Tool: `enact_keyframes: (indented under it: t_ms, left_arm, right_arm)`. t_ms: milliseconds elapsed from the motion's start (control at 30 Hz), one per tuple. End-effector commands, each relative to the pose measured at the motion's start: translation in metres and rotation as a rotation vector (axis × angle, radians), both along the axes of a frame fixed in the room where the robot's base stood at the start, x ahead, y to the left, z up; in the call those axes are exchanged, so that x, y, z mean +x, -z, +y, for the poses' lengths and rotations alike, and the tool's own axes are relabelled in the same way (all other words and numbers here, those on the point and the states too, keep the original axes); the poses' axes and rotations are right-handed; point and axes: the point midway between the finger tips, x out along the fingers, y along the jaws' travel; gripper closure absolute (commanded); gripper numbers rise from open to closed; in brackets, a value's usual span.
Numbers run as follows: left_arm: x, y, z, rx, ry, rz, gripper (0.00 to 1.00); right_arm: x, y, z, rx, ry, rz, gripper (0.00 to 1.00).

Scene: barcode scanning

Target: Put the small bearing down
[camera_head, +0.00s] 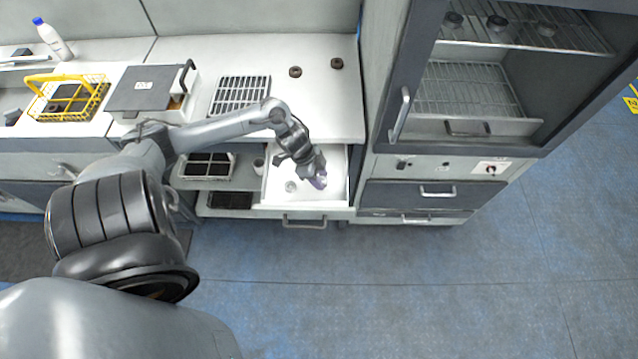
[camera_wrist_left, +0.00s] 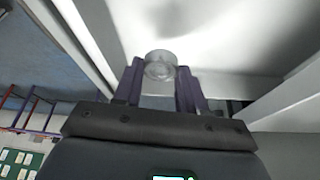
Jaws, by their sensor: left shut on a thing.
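My left gripper (camera_head: 319,181) reaches down over the open white drawer (camera_head: 334,160) below the counter. In the left wrist view its purple fingers (camera_wrist_left: 160,82) are shut on a small silver bearing (camera_wrist_left: 160,65), held at the fingertips. White drawer surfaces lie behind it in that view; the gap between bearing and drawer floor cannot be told. In the head view the fingers mostly hide the held piece. Another small silver ring (camera_head: 290,186) shows in the drawer to the left of the gripper. My right gripper is not in view.
Two dark rings (camera_head: 295,72) (camera_head: 337,63) lie on the counter above the drawer. A slotted rack (camera_head: 239,95), a grey box-like device (camera_head: 144,88) and a yellow basket (camera_head: 68,98) stand further left. A cabinet with a glass front (camera_head: 470,90) stands right of the drawer.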

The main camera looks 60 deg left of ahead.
Motion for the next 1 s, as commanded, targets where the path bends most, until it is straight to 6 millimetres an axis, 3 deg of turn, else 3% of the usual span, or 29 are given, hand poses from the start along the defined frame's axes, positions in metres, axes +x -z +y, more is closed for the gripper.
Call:
enact_keyframes:
  t_ms: [167, 500, 900, 933, 1000]
  left_arm:
    - [0.001, 0.005, 0.003, -0.001, 0.0, -0.001, 0.9]
    - [0.0, 0.041, 0.003, -0.003, -0.001, 0.0, 0.9]
    - [0.0, 0.045, 0.003, -0.001, 0.0, 0.001, 0.9]
    - [0.0, 0.045, 0.003, 0.0, 0.0, 0.0, 0.56]
    - [0.0, 0.044, 0.003, 0.0, 0.0, 0.0, 0.45]
  right_arm:
    - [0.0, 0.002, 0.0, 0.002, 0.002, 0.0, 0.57]
    - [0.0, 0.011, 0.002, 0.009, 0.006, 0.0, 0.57]
    - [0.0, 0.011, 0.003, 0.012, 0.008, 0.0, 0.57]
    - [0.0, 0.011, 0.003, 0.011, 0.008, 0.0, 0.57]
    - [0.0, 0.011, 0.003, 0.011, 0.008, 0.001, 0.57]
